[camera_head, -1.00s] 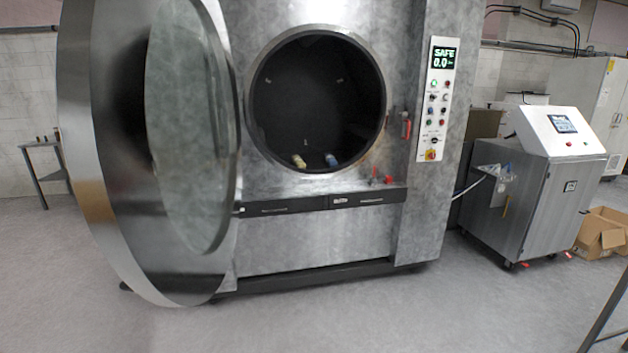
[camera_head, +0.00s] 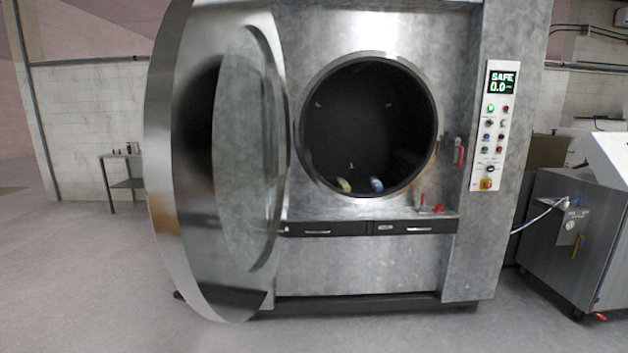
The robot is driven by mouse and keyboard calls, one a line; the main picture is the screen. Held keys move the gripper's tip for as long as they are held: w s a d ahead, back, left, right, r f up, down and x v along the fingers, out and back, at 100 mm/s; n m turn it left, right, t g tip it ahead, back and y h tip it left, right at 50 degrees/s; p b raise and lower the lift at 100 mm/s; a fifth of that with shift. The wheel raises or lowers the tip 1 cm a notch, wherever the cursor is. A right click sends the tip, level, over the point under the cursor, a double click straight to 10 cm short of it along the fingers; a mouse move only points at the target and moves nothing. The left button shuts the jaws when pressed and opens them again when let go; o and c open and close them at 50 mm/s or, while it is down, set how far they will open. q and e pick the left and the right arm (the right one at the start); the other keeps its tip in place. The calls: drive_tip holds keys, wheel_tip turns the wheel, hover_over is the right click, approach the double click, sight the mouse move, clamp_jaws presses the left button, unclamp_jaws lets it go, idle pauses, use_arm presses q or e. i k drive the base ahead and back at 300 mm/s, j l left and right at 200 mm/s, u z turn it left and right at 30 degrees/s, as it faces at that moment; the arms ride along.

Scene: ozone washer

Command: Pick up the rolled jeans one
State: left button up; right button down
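A blue roll (camera_head: 376,184), which looks like the rolled jeans, lies inside the washer's round opening, near its lower rim. A pale yellow roll (camera_head: 344,185) lies just left of it, with a small gap between them. Both are small and partly hidden by the rim, so their full shape cannot be told. The washer (camera_head: 365,265) is a large grey metal machine, and its thick round door (camera_head: 180,215) stands open on the left. Neither of my grippers is in view.
A control panel (camera_head: 494,125) with a lit "SAFE" display is right of the opening. Red handles (camera_head: 430,207) stick out below it. A metal cabinet (camera_head: 570,240) stands at the right, and a small table (camera_head: 122,180) at the far left. The floor in front is clear.

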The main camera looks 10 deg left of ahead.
sight(378, 186)
drive_tip(key=j, duration=0.55)
drive_tip(key=k+j, duration=0.15)
drive_tip(key=j, duration=0.9)
drive_tip(key=k+j+z, duration=0.1)
drive_tip(key=j, duration=0.45)
drive_tip(key=i+l, duration=0.15)
drive_tip(key=l, duration=0.25)
drive_tip(key=i+l, duration=0.15)
drive_tip(key=l, duration=0.2)
drive_tip(key=i+l, duration=0.1)
drive_tip(key=l, duration=0.3)
drive_tip(key=i+l, duration=0.15)
drive_tip(key=l, duration=0.25)
drive_tip(key=i+l, duration=0.15)
drive_tip(key=l, duration=0.2)
drive_tip(key=i+l, duration=0.65)
drive_tip(key=l, duration=0.15)
drive_tip(key=i+l, duration=0.1)
drive_tip(key=i, duration=0.65)
